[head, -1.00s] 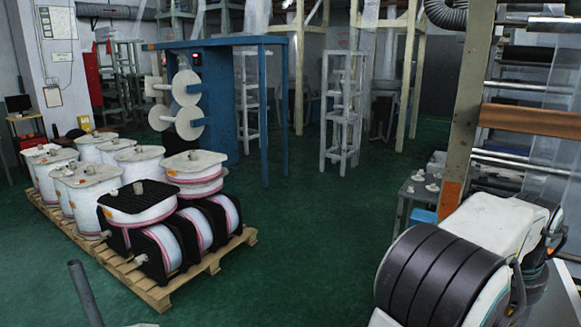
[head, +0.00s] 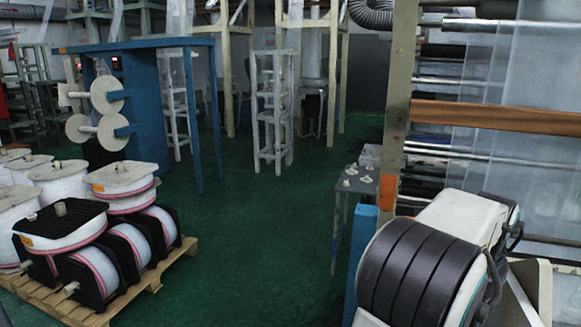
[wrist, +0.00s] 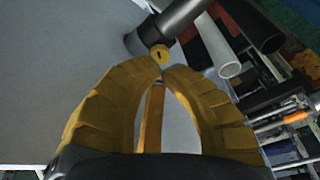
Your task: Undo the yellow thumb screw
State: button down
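A small yellow knob with a dark mark on its face, seemingly the yellow thumb screw (wrist: 160,54), shows in the wrist view at the top centre. It sits by the end of a dark pipe with a collar (wrist: 178,22). My gripper (wrist: 163,72) has two yellow fingers bowed outward, with their tips almost meeting just below the knob in the picture. I see nothing held between the tips; whether they touch the knob is unclear. The head view does not show the gripper or the screw.
In the head view, a roller frame with an orange-brown beam (head: 495,117) stands at right, beside a small grey table (head: 352,185). White spools stand on a pallet (head: 150,275) at left. Green floor (head: 255,240) between is clear. The wrist view shows a pale tube (wrist: 220,50) nearby.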

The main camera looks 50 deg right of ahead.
notch_tip(320, 180, down, 7)
jog(key=b, duration=0.4)
jog(key=shift+r, duration=0.2)
jog(key=shift+d, duration=0.3)
dwell(0.9)
jog(key=shift+s, duration=0.35)
jog(key=shift+a+f, duration=0.1)
jog(key=shift+a, duration=0.1)
dwell(0.6)
jog(key=shift+a, duration=0.15)
notch_tip(320, 180, up, 6)
jog(key=p, duration=0.4)
